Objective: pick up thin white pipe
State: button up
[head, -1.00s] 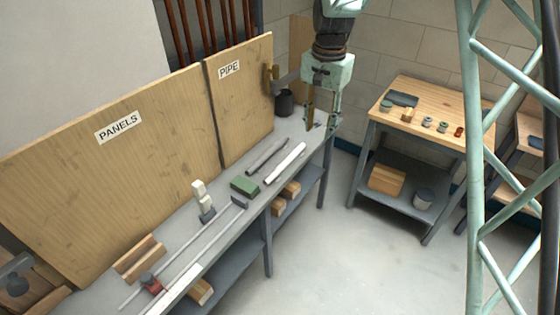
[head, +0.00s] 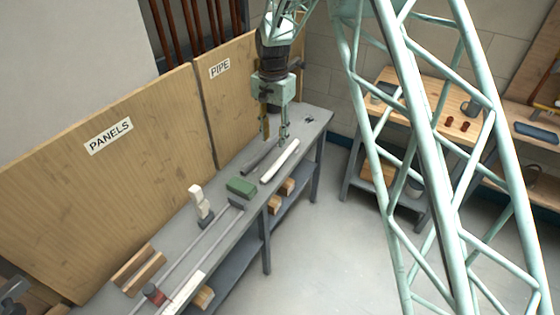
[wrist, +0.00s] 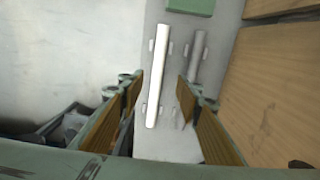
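The white pipe (head: 280,161) lies on the grey bench, beside a grey pipe (head: 256,158) to its left. In the wrist view the white pipe (wrist: 158,80) runs nearly upright in the picture, with small pale supports at its sides. The grey pipe (wrist: 196,60) is to its right there. My gripper (head: 274,140) points down above the far ends of both pipes. In the wrist view my gripper (wrist: 160,88) is open and empty, its wood-coloured pads wide apart. The white pipe shows in the gap, nearer the left finger; the gripper appears above it, not touching.
A green block (head: 241,187) lies near the pipes' close ends. A board marked PIPE (head: 229,105) stands upright behind the bench. Open floor (head: 310,240) lies right of the bench.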

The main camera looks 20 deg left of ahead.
jog(key=b, duration=0.1)
send_over(276, 164)
jog(key=shift+a+f, duration=0.15)
jog(key=shift+f, duration=2)
jog(key=shift+a+f, duration=0.1)
jog(key=shift+f, duration=2.05)
jog(key=shift+s, duration=0.1)
jog(key=shift+d+f+b, duration=0.2)
jog(key=shift+f+b, duration=0.7)
jog(key=shift+f, duration=1.75)
jog(key=c, duration=1)
